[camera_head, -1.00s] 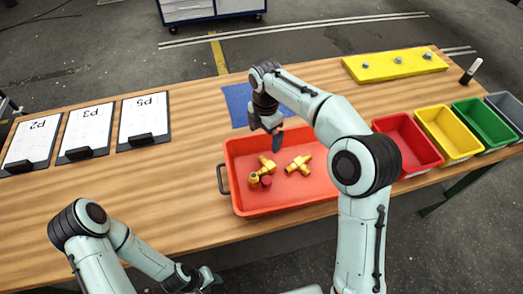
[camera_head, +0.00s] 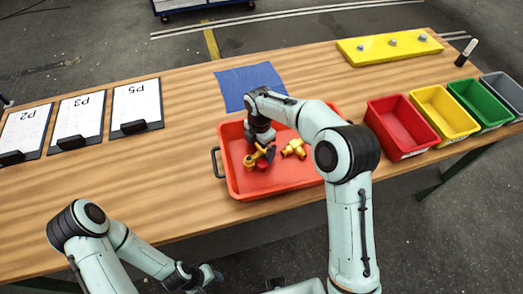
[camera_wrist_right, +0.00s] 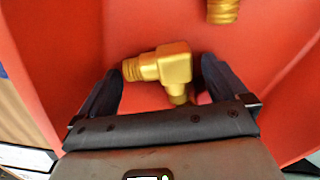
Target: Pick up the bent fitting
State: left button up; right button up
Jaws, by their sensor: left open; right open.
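The bent fitting (camera_wrist_right: 168,66) is a gold, threaded elbow lying in the red-orange tray (camera_head: 225,172). In the right wrist view it lies between and slightly beyond the open fingers of my right gripper (camera_wrist_right: 161,88); its lower end is partly hidden by the gripper. In the head view my right gripper (camera_head: 264,155) is low over gold parts (camera_head: 250,161) at the tray's left side and partly covers them. I cannot tell whether a finger touches the fitting. My left gripper (camera_head: 212,276) is open and empty, in front of the table at the bottom.
Another gold fitting (camera_head: 294,148) lies to the right in the tray, and a red piece (camera_head: 262,168) lies close to my right gripper. A blue mat (camera_head: 248,82) lies behind the tray. A red bin (camera_head: 402,128) and other bins stand right. Clipboards (camera_head: 136,105) lie left.

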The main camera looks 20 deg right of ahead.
jog(key=shift+f, duration=0.1)
jog(key=shift+c, duration=0.3)
jog(key=c, duration=1.1)
